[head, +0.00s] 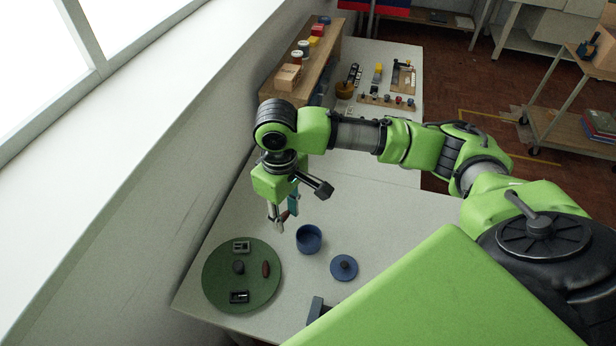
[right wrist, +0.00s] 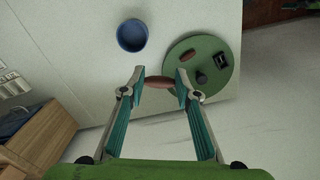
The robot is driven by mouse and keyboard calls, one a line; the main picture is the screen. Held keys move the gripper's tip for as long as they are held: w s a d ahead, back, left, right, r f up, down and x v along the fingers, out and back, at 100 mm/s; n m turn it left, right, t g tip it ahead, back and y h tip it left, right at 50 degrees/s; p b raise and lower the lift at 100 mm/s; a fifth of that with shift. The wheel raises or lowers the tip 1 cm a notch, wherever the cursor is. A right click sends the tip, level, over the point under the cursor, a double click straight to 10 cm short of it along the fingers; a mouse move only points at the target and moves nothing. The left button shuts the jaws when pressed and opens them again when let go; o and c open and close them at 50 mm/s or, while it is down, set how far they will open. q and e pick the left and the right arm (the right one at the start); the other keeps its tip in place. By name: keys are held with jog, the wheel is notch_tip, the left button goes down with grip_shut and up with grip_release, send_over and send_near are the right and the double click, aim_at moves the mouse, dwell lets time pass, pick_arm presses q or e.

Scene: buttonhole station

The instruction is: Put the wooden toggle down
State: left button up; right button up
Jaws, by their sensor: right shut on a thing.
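The wooden toggle, a reddish-brown spindle, is between the fingers of my right gripper (head: 284,217). It shows best in the right wrist view, where the toggle (right wrist: 160,82) spans the gap between the fingertips. In the head view it is mostly hidden by the fingers. My right gripper points down above the white table (head: 345,205), behind the green round board (head: 215,282) and left of the blue pot (head: 308,240). A second brown toggle (head: 265,269) lies on the green board. My left gripper is not in view.
The green board also carries a dark knob (head: 238,267) and two dark slotted blocks (head: 241,246). A blue lid (head: 344,267) lies right of the board. A dark grey block (head: 317,308) is partly hidden. A wooden shelf (head: 325,58) stands along the wall. Bare table surrounds the pot.

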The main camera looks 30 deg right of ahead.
pick_arm(q)
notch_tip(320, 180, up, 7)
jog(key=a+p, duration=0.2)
jog(key=p, duration=0.4)
pick_arm(e)
jog(key=d+f+n+b, duration=0.1)
jog(key=d+f, duration=0.1)
jog(key=f, duration=0.2)
jog(key=d+f+n+b, duration=0.1)
jog(key=d+f, duration=0.1)
jog(key=f, duration=0.2)
jog(key=d+f+n+b, duration=0.1)
jog(key=d+f+n, duration=0.1)
jog(key=d+f, duration=0.1)
jog(key=shift+d+f, duration=0.1)
jog(key=shift+f, duration=0.5)
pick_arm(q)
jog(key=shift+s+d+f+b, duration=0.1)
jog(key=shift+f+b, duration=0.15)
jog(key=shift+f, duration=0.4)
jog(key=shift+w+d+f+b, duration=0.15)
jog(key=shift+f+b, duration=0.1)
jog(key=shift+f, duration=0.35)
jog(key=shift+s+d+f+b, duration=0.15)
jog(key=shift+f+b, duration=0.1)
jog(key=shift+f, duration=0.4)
pick_arm(e)
jog(key=shift+f, duration=0.45)
jog(key=o, duration=0.8)
jog(key=shift+c, duration=0.2)
